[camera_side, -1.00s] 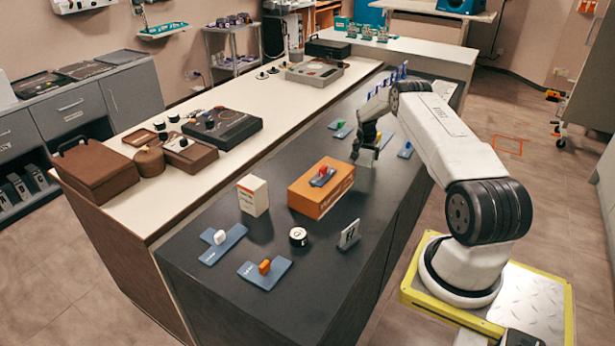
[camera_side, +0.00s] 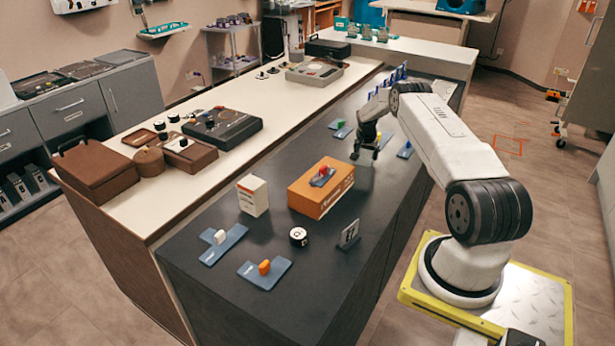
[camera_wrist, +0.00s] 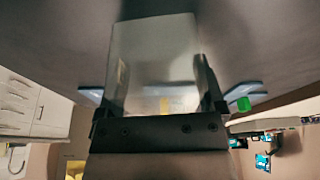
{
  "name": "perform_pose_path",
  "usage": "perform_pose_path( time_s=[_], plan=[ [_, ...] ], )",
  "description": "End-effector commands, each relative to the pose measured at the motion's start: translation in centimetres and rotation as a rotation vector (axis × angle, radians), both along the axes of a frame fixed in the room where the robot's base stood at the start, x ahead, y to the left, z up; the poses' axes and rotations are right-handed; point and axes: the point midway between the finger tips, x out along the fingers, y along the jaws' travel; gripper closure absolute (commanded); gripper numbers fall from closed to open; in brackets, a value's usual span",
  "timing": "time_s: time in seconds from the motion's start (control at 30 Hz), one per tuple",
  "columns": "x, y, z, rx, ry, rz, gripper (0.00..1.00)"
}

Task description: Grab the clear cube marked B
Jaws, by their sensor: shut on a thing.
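A clear, glassy cube (camera_wrist: 150,60) fills the middle of the wrist view, between the two dark fingers of my gripper (camera_wrist: 155,92). A faint yellowish patch shows low in it, and I cannot read a letter on it. In the side view my gripper (camera_side: 366,153) points down over the dark counter, behind and right of the orange box. The cube is hard to make out there. My gripper is shut on the cube. I cannot tell whether the cube touches the counter.
The orange box (camera_side: 320,190), a white box (camera_side: 253,196), a round black-and-white piece (camera_side: 298,237) and a small upright plate (camera_side: 349,235) stand on the dark counter (camera_side: 240,305). Blue bases with coloured pieces lie at front and back. A green piece (camera_wrist: 243,104) shows in the wrist view.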

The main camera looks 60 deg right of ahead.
Motion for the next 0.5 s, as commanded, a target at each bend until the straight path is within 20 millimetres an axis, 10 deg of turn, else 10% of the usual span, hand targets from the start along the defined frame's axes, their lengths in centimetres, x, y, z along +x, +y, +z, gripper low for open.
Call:
perform_pose_path(
  time_s=[0.5],
  plan=[
    [0.1, -0.1, 2.2, -0.003, -0.001, -0.001, 0.9]
  ],
)
